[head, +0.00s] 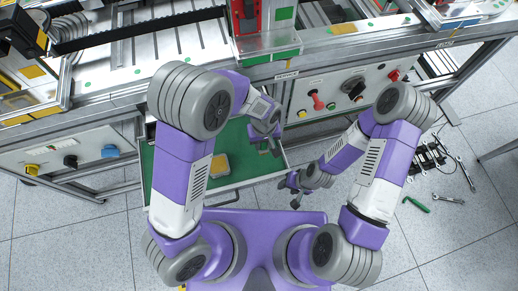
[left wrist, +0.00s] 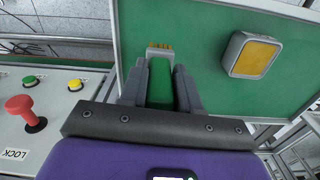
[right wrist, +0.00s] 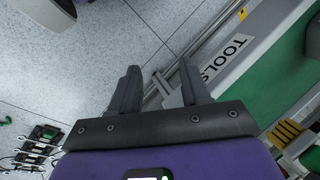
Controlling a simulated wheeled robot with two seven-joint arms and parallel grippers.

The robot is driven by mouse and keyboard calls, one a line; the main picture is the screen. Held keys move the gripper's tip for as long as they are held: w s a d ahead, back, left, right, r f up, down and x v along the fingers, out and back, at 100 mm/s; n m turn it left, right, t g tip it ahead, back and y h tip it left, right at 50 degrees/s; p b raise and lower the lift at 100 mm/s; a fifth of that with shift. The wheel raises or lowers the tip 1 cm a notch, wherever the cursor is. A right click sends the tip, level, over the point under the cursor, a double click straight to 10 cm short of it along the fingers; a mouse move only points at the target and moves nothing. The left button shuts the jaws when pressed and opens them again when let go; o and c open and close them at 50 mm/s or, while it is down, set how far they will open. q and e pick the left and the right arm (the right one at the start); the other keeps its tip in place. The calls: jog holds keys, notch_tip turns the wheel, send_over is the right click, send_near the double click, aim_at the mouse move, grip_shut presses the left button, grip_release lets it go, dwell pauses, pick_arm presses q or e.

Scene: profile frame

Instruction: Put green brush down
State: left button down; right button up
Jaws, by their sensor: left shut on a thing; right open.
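My left gripper (head: 271,148) is shut on the green brush, over the right part of an open drawer with a green floor (head: 238,140). In the left wrist view the green brush (left wrist: 160,82) lies between the fingers, its yellow bristles pointing away from the wrist. I cannot tell whether it touches the drawer floor (left wrist: 210,95). The bristles also show at the right edge of the right wrist view (right wrist: 283,134). My right gripper (head: 294,190) is open and empty, outside the drawer near its front right corner; its fingers show in the right wrist view (right wrist: 158,90).
A grey-and-yellow block (head: 219,165) lies in the drawer, left of my left gripper. The drawer front reads TOOLS (right wrist: 226,52). A control panel (head: 335,90) with a red knob is behind. Wrenches (head: 448,199) and green-handled pliers (head: 416,204) lie on the floor at right.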

aim_at(263, 149)
pick_arm(q)
jog(key=shift+f+b, duration=0.8)
jog(key=shift+f, duration=1.85)
jog(key=shift+f, duration=0.25)
jog(key=c, duration=0.8)
grip_release()
jog(key=shift+r, duration=0.15)
jog(key=shift+r, duration=0.25)
notch_tip(263, 149, up, 12)
jog(key=p, duration=0.4)
jog(key=shift+f, duration=0.15)
